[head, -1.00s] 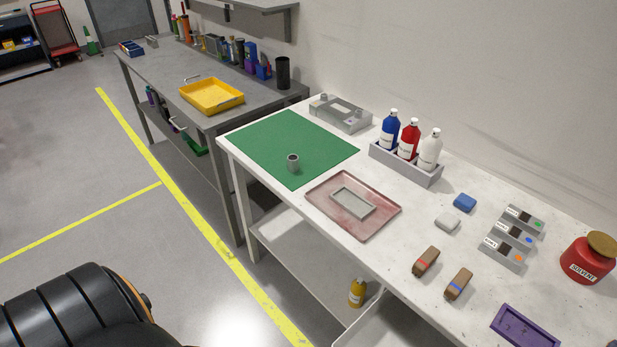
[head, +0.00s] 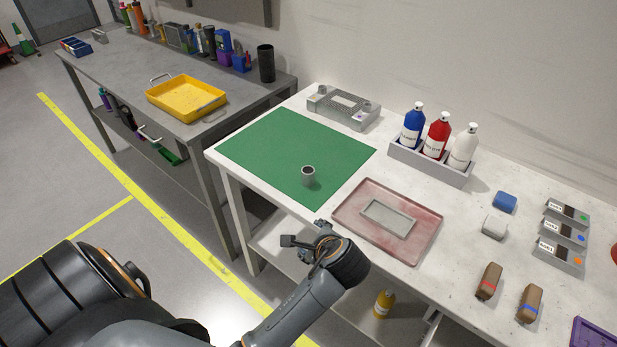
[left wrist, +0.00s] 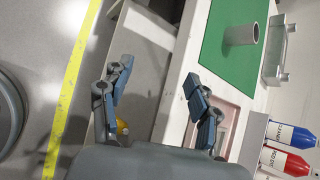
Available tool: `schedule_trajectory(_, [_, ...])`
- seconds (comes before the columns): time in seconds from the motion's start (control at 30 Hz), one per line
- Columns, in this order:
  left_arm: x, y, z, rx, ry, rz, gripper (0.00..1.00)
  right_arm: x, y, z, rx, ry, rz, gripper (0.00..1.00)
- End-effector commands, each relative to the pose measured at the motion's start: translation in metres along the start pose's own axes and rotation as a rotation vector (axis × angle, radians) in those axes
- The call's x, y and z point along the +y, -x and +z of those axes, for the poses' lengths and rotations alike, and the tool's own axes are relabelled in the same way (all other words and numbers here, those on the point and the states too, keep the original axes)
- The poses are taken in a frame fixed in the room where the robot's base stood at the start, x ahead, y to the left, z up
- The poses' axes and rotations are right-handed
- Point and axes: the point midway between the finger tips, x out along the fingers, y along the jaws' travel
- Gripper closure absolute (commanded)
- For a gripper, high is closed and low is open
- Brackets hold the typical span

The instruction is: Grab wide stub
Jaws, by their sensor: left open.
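The wide stub, a short grey hollow cylinder (head: 309,176), stands upright on the green mat (head: 270,140) near its front corner. In the left wrist view the stub (left wrist: 241,34) shows at the upper right on the mat. My left gripper (head: 306,236) is in front of the white table's edge, nearer than the stub and apart from it. In the left wrist view its two fingers (left wrist: 157,74) are spread with nothing between them. My right gripper is out of view.
A red tray (head: 345,221) holding a grey rectangular frame (head: 389,217) lies right of the stub. A grey fixture (head: 343,107) stands behind the mat. A bottle rack (head: 431,167) stands to the right. Most of the mat is bare.

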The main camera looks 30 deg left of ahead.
Motion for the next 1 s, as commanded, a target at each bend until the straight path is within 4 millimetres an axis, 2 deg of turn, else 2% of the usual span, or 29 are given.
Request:
schedule_trajectory(0.17, [-0.040,0.002,0.007,-0.117,-0.227,-0.045,0.39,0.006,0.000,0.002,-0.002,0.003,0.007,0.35])
schedule_trajectory(0.4, [-0.098,0.016,0.019,-0.311,-0.561,-0.067,0.39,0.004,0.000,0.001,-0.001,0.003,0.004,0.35])
schedule_trajectory(0.53, [-0.114,0.020,0.024,-0.374,-0.663,-0.061,0.39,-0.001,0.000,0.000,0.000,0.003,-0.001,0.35])
schedule_trajectory(0.67, [-0.120,0.005,0.031,-0.389,-0.686,-0.057,0.39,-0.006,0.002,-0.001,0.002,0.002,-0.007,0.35])
schedule_trajectory(0.9, [-0.128,-0.039,0.046,-0.387,-0.683,-0.058,0.39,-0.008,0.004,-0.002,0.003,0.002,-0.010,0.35])
schedule_trajectory(1.0, [-0.130,-0.050,0.049,-0.384,-0.683,-0.059,0.39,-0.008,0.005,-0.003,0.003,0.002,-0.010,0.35])
